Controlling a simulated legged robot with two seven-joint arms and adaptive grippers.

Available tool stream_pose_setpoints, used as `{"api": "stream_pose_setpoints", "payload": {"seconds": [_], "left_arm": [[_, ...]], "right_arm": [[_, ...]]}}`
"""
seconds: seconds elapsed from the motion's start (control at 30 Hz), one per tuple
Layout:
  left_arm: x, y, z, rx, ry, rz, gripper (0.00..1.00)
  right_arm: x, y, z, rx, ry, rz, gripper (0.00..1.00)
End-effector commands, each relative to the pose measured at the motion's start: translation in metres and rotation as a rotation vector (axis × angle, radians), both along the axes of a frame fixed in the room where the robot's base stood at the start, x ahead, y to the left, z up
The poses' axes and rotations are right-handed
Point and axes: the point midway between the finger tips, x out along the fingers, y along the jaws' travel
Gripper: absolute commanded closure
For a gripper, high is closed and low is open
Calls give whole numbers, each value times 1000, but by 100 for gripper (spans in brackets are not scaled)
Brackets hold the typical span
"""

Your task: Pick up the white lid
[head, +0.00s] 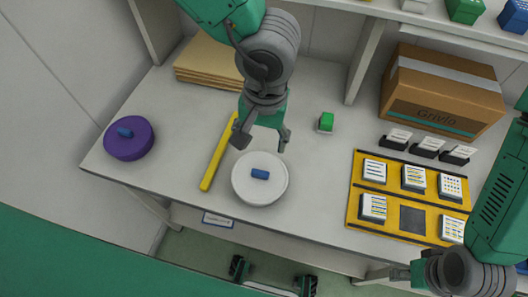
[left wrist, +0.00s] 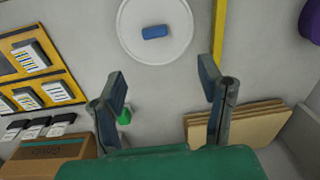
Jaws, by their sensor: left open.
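The white lid (head: 247,191) is a round disc with a small blue handle (head: 260,174) on top. It sits on the table near the front edge. In the left wrist view the white lid (left wrist: 135,40) is at the top, partly cut off by the frame edge. My left gripper (head: 262,143) is open and empty, fingers pointing down, just behind the lid in the head view. Its fingers (left wrist: 163,88) stand apart in the left wrist view, with the lid beyond their tips.
A yellow bar (head: 217,156) lies left of the lid, a purple lid (head: 143,139) farther left. A green-topped piece (head: 326,121) stands behind right. A yellow tray (head: 385,230) with labelled blocks is at right, a cardboard box (head: 440,88) behind it, flat boards (head: 205,66) at back.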

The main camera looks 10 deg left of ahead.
Motion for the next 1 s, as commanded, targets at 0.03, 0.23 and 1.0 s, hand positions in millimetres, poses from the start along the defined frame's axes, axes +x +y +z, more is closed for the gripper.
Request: {"api": "stream_pose_setpoints", "payload": {"seconds": [0.03,0.23,1.0], "left_arm": [[-1,-1,-1,0,1,-2,38],[-3,0,-30,3,2,-5,38],[-4,4,-130,1,2,-3,38]], "right_arm": [[0,0,0,0,1,0,60],[-1,0,-4,0,2,0,60],[-1,0,-12,0,1,0,60]]}}
